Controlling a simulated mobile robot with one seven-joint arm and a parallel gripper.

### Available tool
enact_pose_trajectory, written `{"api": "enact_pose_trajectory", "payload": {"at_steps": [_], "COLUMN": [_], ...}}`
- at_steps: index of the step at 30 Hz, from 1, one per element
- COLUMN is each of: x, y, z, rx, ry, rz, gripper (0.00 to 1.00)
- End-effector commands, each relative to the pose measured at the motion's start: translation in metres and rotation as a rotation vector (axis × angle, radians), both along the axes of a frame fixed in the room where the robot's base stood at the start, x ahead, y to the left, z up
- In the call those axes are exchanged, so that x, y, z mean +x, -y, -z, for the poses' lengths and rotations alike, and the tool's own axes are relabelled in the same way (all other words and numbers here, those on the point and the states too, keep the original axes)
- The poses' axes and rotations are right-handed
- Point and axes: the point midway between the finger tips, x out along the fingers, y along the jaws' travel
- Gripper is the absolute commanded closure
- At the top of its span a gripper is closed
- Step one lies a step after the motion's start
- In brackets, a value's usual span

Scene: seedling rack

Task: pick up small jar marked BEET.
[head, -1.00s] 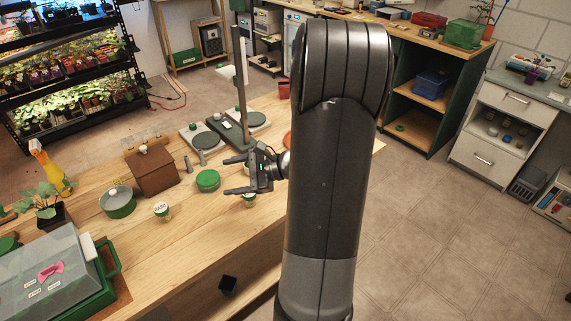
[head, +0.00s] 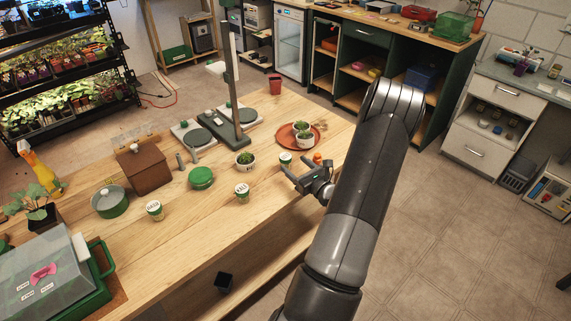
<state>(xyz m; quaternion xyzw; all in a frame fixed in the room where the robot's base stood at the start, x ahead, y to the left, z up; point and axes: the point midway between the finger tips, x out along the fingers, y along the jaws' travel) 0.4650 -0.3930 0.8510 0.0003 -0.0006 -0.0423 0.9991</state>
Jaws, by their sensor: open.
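One jar (head: 242,194) is near the front edge, another jar (head: 154,211) is farther left, and a third jar (head: 285,159) is by the terracotta saucer. The lettering is too small for me to say surely which reads BEET. My gripper (head: 293,180) is open and empty, at the bench's front right edge. It is to the right of the front-edge jar and just in front of the third jar, in the picture. I cannot tell whether it touches anything.
A potted seedling (head: 245,161) and a green round tin (head: 202,178) stand behind the front-edge jar. A terracotta saucer (head: 281,141) holds a pot. A green stand (head: 233,120), a brown box (head: 145,168) and a lidded pot (head: 110,203) are also on the bench.

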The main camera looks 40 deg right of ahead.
Motion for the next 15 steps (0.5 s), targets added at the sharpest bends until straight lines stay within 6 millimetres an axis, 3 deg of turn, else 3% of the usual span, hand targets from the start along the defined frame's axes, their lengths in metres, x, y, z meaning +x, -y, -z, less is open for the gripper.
{"api": "enact_pose_trajectory", "payload": {"at_steps": [3,10,15], "x": [0.02,0.038,0.063], "y": [0.001,0.002,0.002], "z": [0.0,0.001,0.002], "rx": [0.0,0.0,0.0], "ry": [0.0,0.0,0.0], "rz": [-0.003,-0.001,-0.003], "gripper": [0.33,0.33,0.33]}}
